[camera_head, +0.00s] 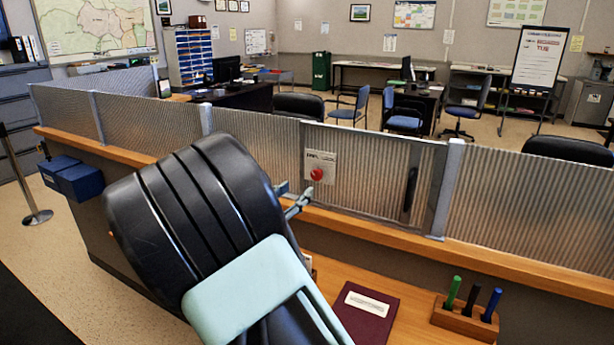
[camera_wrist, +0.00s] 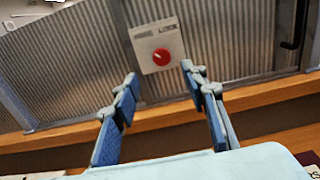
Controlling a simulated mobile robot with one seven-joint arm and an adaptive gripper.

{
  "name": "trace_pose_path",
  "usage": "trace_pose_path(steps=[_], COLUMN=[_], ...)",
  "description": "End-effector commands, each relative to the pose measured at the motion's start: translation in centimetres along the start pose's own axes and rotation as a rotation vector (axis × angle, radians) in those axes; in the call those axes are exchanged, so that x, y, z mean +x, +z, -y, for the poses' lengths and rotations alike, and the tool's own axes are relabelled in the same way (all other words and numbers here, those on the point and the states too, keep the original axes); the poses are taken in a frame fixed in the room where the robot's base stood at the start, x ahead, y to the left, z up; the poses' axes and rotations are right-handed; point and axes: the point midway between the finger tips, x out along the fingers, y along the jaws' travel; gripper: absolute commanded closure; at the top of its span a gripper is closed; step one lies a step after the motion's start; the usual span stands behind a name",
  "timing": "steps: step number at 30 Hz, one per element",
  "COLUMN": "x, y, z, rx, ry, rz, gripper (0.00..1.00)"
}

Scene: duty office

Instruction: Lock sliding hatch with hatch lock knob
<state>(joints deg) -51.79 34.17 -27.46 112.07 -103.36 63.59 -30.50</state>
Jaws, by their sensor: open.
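The hatch lock knob (camera_head: 317,174) is a round red knob on a pale plate (camera_head: 320,163) at the upper left of the sliding hatch (camera_head: 358,190). The hatch is a ribbed translucent panel with a dark vertical handle (camera_head: 410,188) at its right. In the wrist view the red knob (camera_wrist: 161,57) sits under the word "LOCK", ahead of and between my fingertips. My gripper (camera_head: 290,195) is open and empty, a little short of the plate; its two blue-padded fingers show in the wrist view (camera_wrist: 159,78). My arm hides part of the counter in the head view.
A wooden ledge (camera_head: 480,258) runs below the panels. On the lower desk are a maroon book (camera_head: 364,312) and a wooden pen holder (camera_head: 465,318) with three pens. Blue boxes (camera_head: 78,180) hang at the left. Chairs and desks stand beyond the screen.

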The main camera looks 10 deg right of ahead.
Motion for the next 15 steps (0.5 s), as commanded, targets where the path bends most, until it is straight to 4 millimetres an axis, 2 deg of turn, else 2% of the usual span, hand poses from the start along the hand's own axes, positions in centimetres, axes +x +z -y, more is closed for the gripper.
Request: trace_pose_path(steps=[9, 15], x=[6.1, 8.8], y=[0.2, 0.1], z=[0.2, 0.1], rx=[0.003, 0.002], ry=[-0.006, -0.003], rz=[0.0, -0.001], gripper=[0.6, 0.6])
